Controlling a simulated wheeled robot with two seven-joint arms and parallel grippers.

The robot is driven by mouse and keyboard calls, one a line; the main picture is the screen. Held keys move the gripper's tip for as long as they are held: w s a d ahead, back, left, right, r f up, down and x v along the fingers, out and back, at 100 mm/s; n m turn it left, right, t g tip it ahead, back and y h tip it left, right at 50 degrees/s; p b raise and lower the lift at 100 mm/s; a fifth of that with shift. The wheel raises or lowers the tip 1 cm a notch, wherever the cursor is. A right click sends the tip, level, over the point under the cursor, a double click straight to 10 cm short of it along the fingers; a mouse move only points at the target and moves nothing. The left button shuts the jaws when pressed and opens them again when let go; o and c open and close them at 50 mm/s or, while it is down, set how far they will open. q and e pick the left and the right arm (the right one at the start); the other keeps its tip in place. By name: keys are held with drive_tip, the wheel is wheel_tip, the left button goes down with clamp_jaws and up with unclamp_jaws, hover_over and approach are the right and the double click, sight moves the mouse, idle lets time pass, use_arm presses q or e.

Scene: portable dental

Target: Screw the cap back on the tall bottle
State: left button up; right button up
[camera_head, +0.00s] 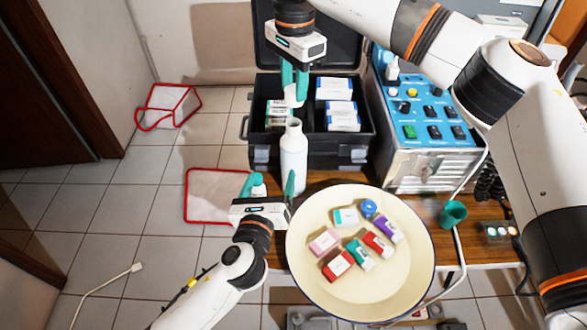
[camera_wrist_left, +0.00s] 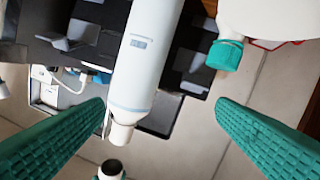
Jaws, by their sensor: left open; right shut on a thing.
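The tall white bottle (camera_head: 293,160) stands upright with its neck bare at the top; in the left wrist view the bottle (camera_wrist_left: 145,60) appears upside down, neck toward the bottom. My right gripper (camera_head: 294,88) points down above it, shut on a white cap (camera_head: 292,99). In the left wrist view the cap (camera_wrist_left: 112,168) shows a dark opening facing the neck, with a gap between them. My left gripper (camera_head: 269,185) is open and empty; its right finger is close to the bottle in the head view. In the left wrist view its fingers flank the bottle without gripping it.
A smaller white bottle (camera_wrist_left: 265,15) with a teal cap is near my left gripper. A cream basin (camera_head: 310,270) holds several small boxes. An open black case (camera_head: 262,153) lies behind the bottle, beside a blue control unit (camera_head: 420,108). A teal cup (camera_head: 453,214) is at the right.

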sight(296, 139)
use_arm(q)
drive_tip(key=d+m, duration=0.1)
drive_tip(key=r+m+h, duration=0.1)
drive_tip(key=m, duration=0.1)
drive_tip(key=d+m, duration=0.1)
drive_tip(key=shift+w+d+r+m+t+h, duration=0.1)
drive_tip(key=shift+d+r+m+t+h, duration=0.15)
drive_tip(key=shift+d+m+t+h, duration=0.05)
drive_tip(key=x, duration=1.2)
drive_tip(key=shift+c, duration=0.2)
drive_tip(key=c, duration=1.4)
drive_tip(key=shift+c, duration=0.2)
use_arm(e)
drive_tip(key=shift+f, duration=2.45)
drive_tip(key=shift+f, duration=0.9)
